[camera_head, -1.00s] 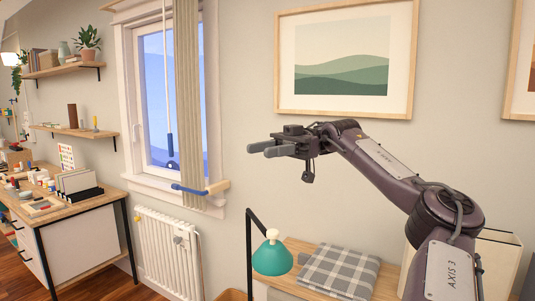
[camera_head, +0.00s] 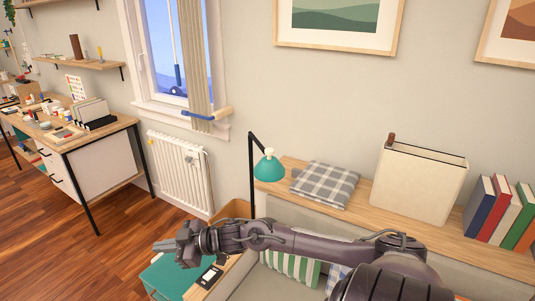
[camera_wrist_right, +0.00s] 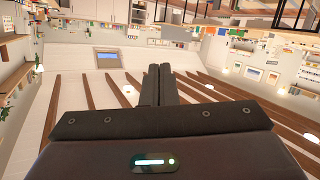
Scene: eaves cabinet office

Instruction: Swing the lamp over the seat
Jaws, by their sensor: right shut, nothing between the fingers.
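The lamp (camera_head: 269,169) has a teal shade with a cream knob on top and a thin black stand (camera_head: 251,160). It stands by the left end of the wooden shelf, its shade near the shelf's left edge. A seat with a pale cushion (camera_head: 252,284) and striped pillows (camera_head: 291,266) lies below, partly hidden by my right arm. My right gripper (camera_head: 165,245) is shut and empty, below and left of the lamp, apart from it. The right wrist view shows its two fingers (camera_wrist_right: 159,84) together. My left gripper is not in view.
A wooden shelf (camera_head: 430,225) holds a folded plaid blanket (camera_head: 325,184), a cream bin (camera_head: 418,183) and several books (camera_head: 500,212). A teal side table (camera_head: 165,275) stands below the right gripper. A radiator (camera_head: 180,172) and desk (camera_head: 75,140) are left; floor between is open.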

